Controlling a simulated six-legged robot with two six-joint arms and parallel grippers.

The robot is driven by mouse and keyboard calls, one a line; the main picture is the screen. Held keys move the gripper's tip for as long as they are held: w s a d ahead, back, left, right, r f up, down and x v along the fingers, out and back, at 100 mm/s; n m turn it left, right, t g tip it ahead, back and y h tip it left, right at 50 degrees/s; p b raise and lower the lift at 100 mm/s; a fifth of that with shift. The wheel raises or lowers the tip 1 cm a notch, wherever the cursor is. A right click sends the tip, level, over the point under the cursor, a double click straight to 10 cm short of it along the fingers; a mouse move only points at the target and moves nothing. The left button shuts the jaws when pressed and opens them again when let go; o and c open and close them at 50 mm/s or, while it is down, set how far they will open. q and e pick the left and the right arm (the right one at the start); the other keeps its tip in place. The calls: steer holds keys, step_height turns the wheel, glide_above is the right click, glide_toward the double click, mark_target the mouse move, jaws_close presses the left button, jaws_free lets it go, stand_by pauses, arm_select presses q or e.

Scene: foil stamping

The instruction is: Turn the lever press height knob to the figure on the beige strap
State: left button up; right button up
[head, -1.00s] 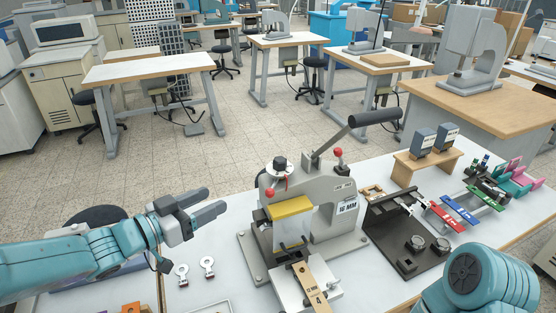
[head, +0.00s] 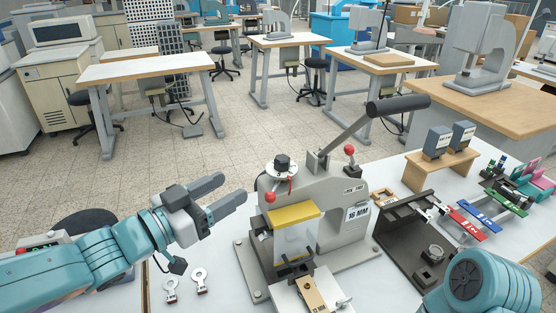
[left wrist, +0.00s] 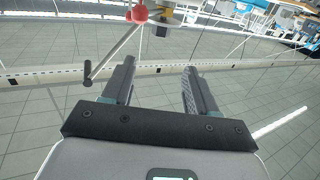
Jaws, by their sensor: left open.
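The grey lever press (head: 340,212) stands on the white table, with a label reading 16 MM on its side. Its black height knob (head: 282,160) sits on a pale round dial at the top left of the press. The beige strap (head: 315,296) lies on the press bed, cut by the lower picture edge; its print is small and hard to read. My left gripper (head: 232,188) is open and empty, left of the press and a little below the knob, touching nothing. Its fingers also show apart in the left wrist view (left wrist: 158,85). My right gripper is out of view.
Red-ball handles (head: 270,197) and a long lever (head: 350,128) stick out from the press. Two ringed metal tags (head: 199,280) lie left of it. A black fixture (head: 415,240), a wooden stand (head: 441,168) and coloured clamps (head: 480,215) stand to the right.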

mark_target(276, 162)
arm_select(q)
steer(key=x, duration=0.6)
steer(key=p+x, duration=0.1)
steer(key=x, duration=0.6)
steer(key=shift+w+d+f, duration=0.1)
steer(key=shift+w+f, duration=0.1)
steer(key=shift+w, duration=0.1)
steer(key=shift+w+d+p, duration=0.2)
steer(key=shift+d+p, duration=0.05)
steer(key=shift+p, duration=0.05)
steer(key=shift+s+r, duration=0.1)
steer(key=shift+r, duration=0.05)
steer(key=shift+w+d, duration=0.15)
steer(key=shift+w, duration=0.05)
steer(key=c, duration=1)
steer(key=shift+o, duration=0.2)
